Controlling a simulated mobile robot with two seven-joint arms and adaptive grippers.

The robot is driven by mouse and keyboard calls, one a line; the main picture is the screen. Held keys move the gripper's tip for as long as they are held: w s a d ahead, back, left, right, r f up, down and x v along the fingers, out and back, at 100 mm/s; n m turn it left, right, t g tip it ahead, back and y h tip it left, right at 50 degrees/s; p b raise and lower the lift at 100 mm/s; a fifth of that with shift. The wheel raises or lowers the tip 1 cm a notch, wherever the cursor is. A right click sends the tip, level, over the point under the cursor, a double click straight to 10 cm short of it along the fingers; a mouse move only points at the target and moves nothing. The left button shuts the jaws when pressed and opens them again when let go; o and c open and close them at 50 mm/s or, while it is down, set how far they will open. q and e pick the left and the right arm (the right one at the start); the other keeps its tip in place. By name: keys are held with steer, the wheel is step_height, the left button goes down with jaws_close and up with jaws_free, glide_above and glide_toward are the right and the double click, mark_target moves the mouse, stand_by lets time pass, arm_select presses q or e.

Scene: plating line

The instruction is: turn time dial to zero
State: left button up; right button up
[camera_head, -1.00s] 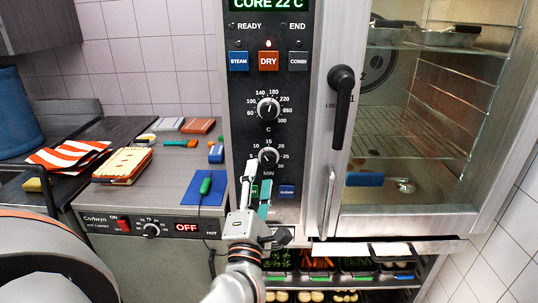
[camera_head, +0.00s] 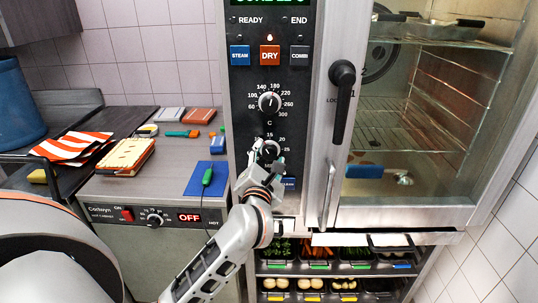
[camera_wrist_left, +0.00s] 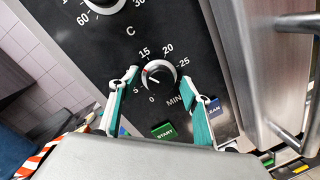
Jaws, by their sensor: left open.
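The time dial (camera_head: 270,150), a round knob with a scale marked MIN, sits on the oven's dark control panel under the temperature dial (camera_head: 269,102). In the left wrist view the time dial (camera_wrist_left: 158,74) shows near the middle, with a small red mark at its upper left; its exact setting is hard to read. My left gripper (camera_head: 269,155) is open in front of it. In the left wrist view its two teal-and-white fingers (camera_wrist_left: 160,82) stand on either side of the dial, with visible gaps. My right gripper is out of view.
Below the dial are a green START button (camera_wrist_left: 164,131) and a blue CLEAN button (camera_wrist_left: 214,107). The oven door handle (camera_head: 341,100) stands out to the right. A counter (camera_head: 150,190) on the left holds a blue mat (camera_head: 194,187) and several small items.

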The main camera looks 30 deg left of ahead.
arm_select(q)
steer(key=shift+w, duration=0.15)
steer(key=c, duration=1.1)
